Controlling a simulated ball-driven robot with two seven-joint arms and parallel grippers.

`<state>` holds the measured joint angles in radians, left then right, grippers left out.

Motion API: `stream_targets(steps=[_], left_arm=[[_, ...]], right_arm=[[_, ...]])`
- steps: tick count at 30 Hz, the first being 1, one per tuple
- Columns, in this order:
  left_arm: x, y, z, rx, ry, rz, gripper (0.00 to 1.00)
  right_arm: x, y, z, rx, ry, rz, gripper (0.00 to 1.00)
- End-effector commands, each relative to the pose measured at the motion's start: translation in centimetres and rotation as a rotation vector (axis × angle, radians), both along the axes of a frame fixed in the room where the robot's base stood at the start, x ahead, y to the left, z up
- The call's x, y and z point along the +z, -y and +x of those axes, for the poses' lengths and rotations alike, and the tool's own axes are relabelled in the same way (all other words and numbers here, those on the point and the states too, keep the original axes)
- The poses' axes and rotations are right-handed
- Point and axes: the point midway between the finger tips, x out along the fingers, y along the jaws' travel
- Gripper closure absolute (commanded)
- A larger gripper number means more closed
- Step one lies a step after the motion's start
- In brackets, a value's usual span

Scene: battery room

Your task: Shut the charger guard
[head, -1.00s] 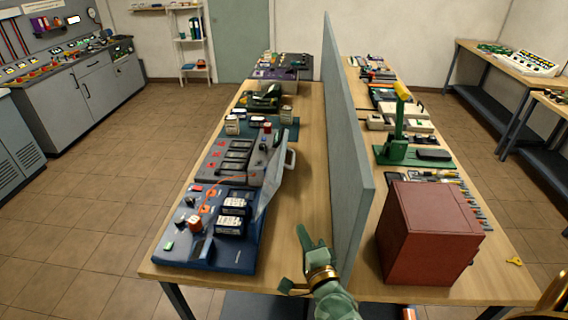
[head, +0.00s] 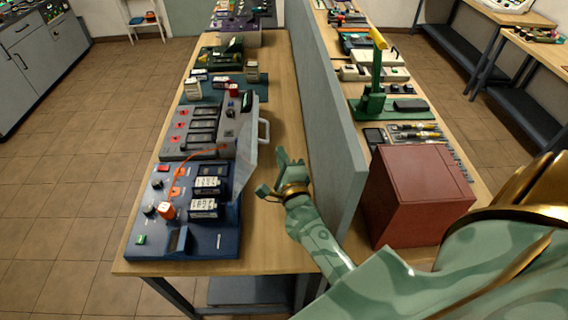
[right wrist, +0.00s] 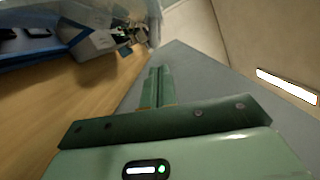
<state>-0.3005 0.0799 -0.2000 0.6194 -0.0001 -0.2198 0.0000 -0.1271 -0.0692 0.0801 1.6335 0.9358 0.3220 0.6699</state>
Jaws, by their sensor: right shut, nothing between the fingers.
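The charger guard (head: 246,150) is a clear, pale panel standing raised and steeply tilted along the right side of the blue charger board (head: 205,246). A light grey handle (head: 264,131) sticks out on its right side. My right gripper (head: 287,160) is shut and empty, to the right of the guard and apart from it, over the bare strip of table. In the right wrist view its green fingers (right wrist: 157,86) are together, with the blue board (right wrist: 35,48) at upper left. My left gripper is not in view.
A tall grey partition (head: 335,150) stands close to the right of my right gripper, and my forearm passes its near end. A dark red box (head: 420,195) stands beyond it. The blue board carries black battery packs (head: 208,185) and an orange cable (head: 185,175).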

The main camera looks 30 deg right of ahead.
Motion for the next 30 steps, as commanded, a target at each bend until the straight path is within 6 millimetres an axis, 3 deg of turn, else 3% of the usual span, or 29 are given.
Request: stream_targets(steps=[3, 9, 23, 30], left_arm=[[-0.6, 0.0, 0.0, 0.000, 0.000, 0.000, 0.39], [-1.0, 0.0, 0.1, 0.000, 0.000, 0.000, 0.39], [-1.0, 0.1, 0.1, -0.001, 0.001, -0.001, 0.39], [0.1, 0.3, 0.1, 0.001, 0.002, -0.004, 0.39]], right_arm=[[0.0, 0.7, 2.0, 0.000, 0.002, 0.000, 1.00], [0.2, 1.4, 4.1, 0.001, 0.000, -0.002, 1.00], [0.3, 1.6, 4.5, 0.001, -0.002, -0.003, 1.00], [1.1, 2.2, 5.0, 0.000, -0.022, -0.037, 1.00]])
